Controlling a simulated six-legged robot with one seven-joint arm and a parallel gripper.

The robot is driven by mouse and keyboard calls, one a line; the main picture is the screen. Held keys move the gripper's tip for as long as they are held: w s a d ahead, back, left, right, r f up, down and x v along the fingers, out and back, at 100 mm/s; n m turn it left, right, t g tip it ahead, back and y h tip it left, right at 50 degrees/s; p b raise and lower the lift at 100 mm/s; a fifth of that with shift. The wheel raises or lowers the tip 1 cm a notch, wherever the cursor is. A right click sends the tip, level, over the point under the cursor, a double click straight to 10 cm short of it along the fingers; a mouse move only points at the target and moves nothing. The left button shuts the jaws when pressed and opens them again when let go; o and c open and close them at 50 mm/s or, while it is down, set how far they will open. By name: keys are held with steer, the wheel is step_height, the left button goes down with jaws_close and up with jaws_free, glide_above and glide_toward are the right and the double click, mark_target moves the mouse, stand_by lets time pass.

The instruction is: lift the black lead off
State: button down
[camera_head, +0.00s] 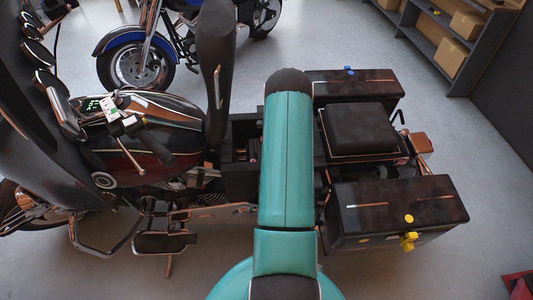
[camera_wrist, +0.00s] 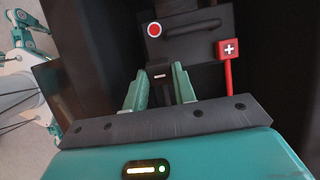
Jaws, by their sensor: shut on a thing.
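In the wrist view, my gripper (camera_wrist: 159,92) has its two teal fingers on either side of a small black block with a pale minus-like mark, which I take for the end of the black lead (camera_wrist: 160,74). The gripper is shut on it. Just behind is the dark battery (camera_wrist: 190,42), with a red round spot ringed in white (camera_wrist: 154,30) on it. Whether the black end touches the battery I cannot tell. A red lead end with a white plus (camera_wrist: 229,48) is to the right, its red lead running down. In the head view my arm hides the gripper.
The motorcycle (camera_head: 150,125) has its seat (camera_head: 215,70) tipped up beside an open bay (camera_head: 240,165). Dark boxes (camera_head: 395,205) and a black pad (camera_head: 360,128) lie right of my arm. A blue motorcycle (camera_head: 125,45) and shelves (camera_head: 440,40) stand behind. Dark bay walls close in around the gripper.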

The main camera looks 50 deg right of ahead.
steer(key=s+d+r+t+y, duration=0.5)
steer(key=s+r+t+y, duration=0.1)
steer(key=s+r, duration=0.1)
steer(key=shift+s+d+r+n+t+y, duration=0.15)
steer(key=shift+d+n+t+y, duration=0.15)
steer(key=shift+n+t, duration=0.1)
stand_by(0.3)
steer(key=shift+a, duration=0.1)
steer(key=c, duration=1.1)
jaws_free()
steer(key=v, duration=1.4)
